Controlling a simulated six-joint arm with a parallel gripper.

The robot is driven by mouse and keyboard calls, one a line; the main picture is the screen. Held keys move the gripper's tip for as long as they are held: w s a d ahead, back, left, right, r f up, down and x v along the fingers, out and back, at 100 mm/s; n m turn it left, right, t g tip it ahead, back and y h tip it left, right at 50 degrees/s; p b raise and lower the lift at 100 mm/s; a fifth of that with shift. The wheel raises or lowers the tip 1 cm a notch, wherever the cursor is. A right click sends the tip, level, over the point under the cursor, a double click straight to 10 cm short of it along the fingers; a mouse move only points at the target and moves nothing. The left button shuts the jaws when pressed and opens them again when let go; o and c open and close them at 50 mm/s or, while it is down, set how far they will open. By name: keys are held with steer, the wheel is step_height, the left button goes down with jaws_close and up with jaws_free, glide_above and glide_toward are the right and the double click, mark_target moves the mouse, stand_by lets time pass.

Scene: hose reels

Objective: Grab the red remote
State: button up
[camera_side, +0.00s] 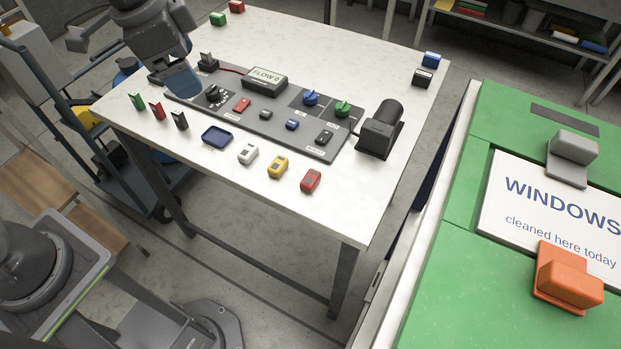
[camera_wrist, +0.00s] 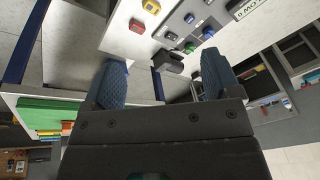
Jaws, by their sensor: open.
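The red remote (camera_side: 311,180) lies on the white table near its front edge, at the right end of a row. It also shows in the wrist view (camera_wrist: 137,25), near the top and beyond my fingers. A yellow remote (camera_side: 278,166) and a white remote (camera_side: 248,153) lie to its left in the side view. My gripper (camera_wrist: 163,62) is open, with nothing between its blue pads. In the side view my gripper (camera_side: 182,82) hangs over the table's left part, well apart from the red remote; only one pad shows clearly there.
A grey control panel (camera_side: 322,152) with knobs and switches lies behind the remotes. A black device (camera_side: 380,130) stands at its right. Upright green, red and black blocks and a blue tray (camera_side: 217,136) are at left. A green bench (camera_side: 420,270) with a sign is at right.

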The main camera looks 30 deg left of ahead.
steer(key=w+d+f+m+g, duration=0.2)
steer(key=w+d+f+m, duration=0.35)
steer(key=w+d, duration=0.2)
steer(key=m+g, duration=0.1)
steer(key=m, duration=0.3)
glide_above(309, 176)
step_height(309, 176, down, 8)
steer(key=shift+y, duration=0.3)
step_height(309, 176, down, 8)
steer(key=shift+s+d+f, duration=0.1)
steer(key=shift+f, duration=3)
steer(key=shift+c, duration=0.2)
steer(key=c, duration=1)
steer(key=shift+r, duration=0.15)
